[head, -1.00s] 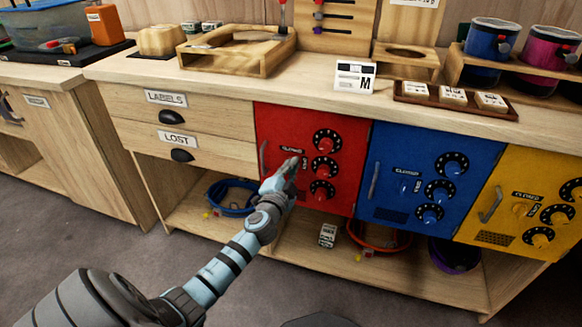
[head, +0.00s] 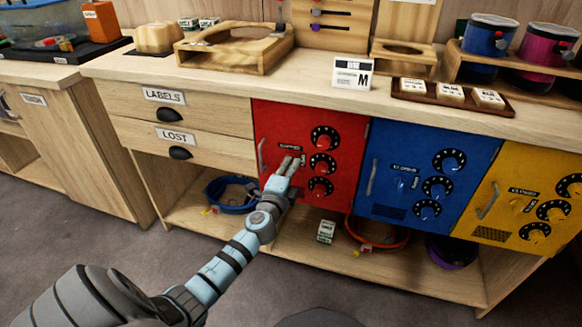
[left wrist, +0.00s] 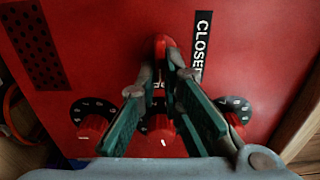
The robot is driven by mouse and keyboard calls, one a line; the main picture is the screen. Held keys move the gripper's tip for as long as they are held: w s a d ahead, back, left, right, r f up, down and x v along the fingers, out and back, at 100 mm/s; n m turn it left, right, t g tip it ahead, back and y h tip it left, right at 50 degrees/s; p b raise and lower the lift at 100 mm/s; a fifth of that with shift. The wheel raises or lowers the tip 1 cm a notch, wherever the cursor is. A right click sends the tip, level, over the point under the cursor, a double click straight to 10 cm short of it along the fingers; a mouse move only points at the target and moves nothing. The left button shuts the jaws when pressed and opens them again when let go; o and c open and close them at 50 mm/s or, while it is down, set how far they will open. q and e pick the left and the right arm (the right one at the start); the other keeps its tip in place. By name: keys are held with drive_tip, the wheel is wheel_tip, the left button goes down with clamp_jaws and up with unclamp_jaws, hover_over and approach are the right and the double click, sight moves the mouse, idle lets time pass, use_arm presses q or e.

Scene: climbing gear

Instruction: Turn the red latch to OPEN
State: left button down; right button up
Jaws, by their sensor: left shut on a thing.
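The red latch (left wrist: 161,42) is a small knob on the red door, upright in the left wrist view, between the tips of my left gripper (left wrist: 160,72). The gripper is shut on it. A black CLOSED label (left wrist: 202,45) is beside the latch; another label is mostly hidden between the fingers. In the head view, my left gripper (head: 289,165) reaches the red door (head: 340,125) left of its dials, and its fingers hide the latch. My right gripper is not in view.
Several dials, including a black-ringed one (head: 324,138), sit just right of the latch. A grey door handle (head: 261,158) is on the left. Blue (head: 400,150) and yellow (head: 500,230) doors stand to the right. The drawers (head: 185,105) are left.

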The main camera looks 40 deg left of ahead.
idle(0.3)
use_arm(q)
drive_tip(key=c, duration=1.8)
unclamp_jaws()
drive_tip(key=shift+c, duration=0.2)
drive_tip(key=shift+o, duration=0.6)
drive_tip(key=v, duration=1.2)
